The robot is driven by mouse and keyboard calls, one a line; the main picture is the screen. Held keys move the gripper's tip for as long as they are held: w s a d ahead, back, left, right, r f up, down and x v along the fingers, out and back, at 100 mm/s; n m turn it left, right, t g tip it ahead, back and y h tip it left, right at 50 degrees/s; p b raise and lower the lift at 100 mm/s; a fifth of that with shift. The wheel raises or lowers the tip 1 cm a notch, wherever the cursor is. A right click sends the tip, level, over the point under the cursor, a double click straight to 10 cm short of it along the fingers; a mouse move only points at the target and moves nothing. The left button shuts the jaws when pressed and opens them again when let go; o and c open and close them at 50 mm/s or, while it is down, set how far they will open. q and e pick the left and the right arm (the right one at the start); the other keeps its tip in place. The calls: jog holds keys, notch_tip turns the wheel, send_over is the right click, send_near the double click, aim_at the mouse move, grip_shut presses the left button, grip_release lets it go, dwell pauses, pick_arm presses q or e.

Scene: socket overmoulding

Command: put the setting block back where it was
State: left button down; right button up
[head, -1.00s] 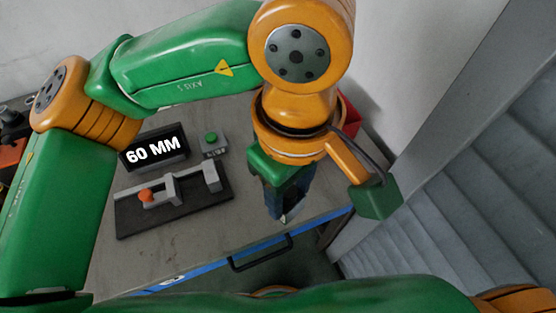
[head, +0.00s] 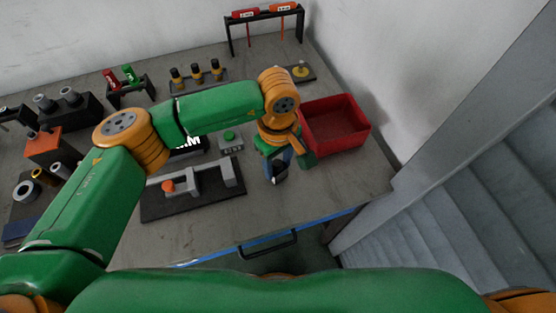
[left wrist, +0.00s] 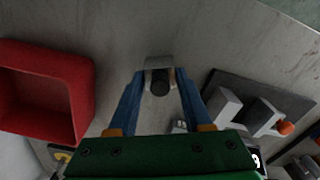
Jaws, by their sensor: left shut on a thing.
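My left gripper (head: 279,177) is over the bare bench right of the measuring fixture. In the left wrist view my left gripper (left wrist: 159,80) is shut on a small light-grey block with a dark round part (left wrist: 159,64), which looks like the setting block. In the head view the gripper mostly hides this block. The fixture (head: 210,184), a dark plate with grey uprights and an orange knob, stands left of the gripper and also shows in the wrist view (left wrist: 230,103). My right gripper is out of view.
A red bin (head: 335,125) stands right of the gripper. A green button box (head: 230,140) and a partly hidden display lie behind the fixture. A rack with several dark-and-yellow pins (head: 197,76) and a small yellow-topped stand (head: 300,72) are farther back. The bench front is clear.

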aim_at(278, 163)
pick_arm(q)
jog(key=shift+f, duration=0.15)
jog(key=shift+c, duration=1.7)
grip_release()
jog(key=shift+r+p, duration=0.35)
jog(key=shift+r, duration=0.1)
notch_tip(278, 163, up, 3)
jog(key=shift+b, duration=0.9)
notch_tip(278, 163, up, 9)
jog(key=b, duration=0.1)
jog(key=shift+f, duration=0.2)
